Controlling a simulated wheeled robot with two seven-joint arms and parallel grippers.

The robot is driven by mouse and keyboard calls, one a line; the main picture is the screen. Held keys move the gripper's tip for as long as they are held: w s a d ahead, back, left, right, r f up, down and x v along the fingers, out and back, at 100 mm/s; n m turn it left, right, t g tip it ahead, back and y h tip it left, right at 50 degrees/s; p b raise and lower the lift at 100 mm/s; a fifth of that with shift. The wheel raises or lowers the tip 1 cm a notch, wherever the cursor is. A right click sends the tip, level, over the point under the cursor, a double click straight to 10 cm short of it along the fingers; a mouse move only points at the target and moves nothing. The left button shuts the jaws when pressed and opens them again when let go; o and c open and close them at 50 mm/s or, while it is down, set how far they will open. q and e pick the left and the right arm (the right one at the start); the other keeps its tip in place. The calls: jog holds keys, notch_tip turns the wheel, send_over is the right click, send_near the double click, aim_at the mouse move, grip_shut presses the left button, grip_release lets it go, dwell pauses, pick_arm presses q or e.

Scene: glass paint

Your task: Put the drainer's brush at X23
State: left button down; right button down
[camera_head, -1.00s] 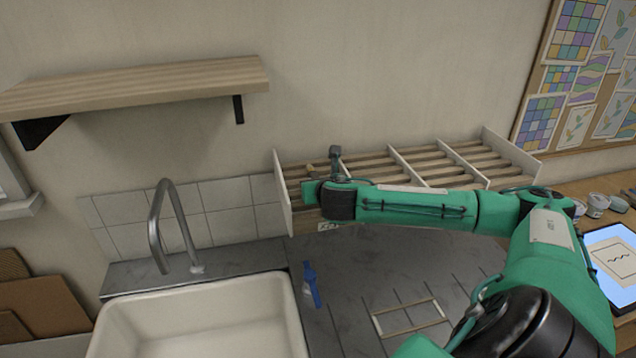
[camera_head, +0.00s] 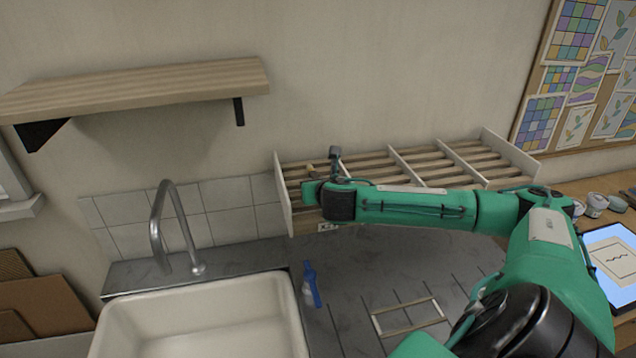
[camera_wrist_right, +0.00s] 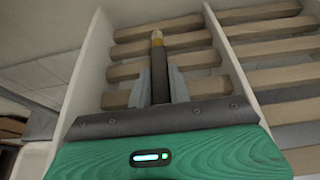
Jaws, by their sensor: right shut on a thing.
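A brush (camera_wrist_right: 158,65) with a dark handle and a tan tip stands between the fingers of my right gripper (camera_wrist_right: 160,88) in the right wrist view. The gripper is shut on it. In the head view my right gripper (camera_head: 316,185) is at the left end of a slatted rack (camera_head: 440,150), inside its left bay, and a small tan tip (camera_head: 309,168) shows beside it. White dividers part the rack into bays. A small label (camera_head: 328,227) is on the front, too small to read. Whether the brush touches the slats cannot be told. My left gripper is out of view.
A white sink (camera_head: 205,310) with a grey tap (camera_head: 160,230) is at the left. A blue-handled tool (camera_head: 311,284) and a pale frame (camera_head: 408,316) lie on the dark drainer (camera_head: 360,275). A wooden shelf (camera_head: 140,85) is above. A tablet (camera_head: 612,255) and small pots (camera_head: 595,204) stand right.

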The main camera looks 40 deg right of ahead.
jog(key=c, duration=0.6)
grip_release()
jog(key=shift+r+p, duration=4.05)
jog(key=shift+p, duration=0.1)
jog(key=shift+f, duration=0.1)
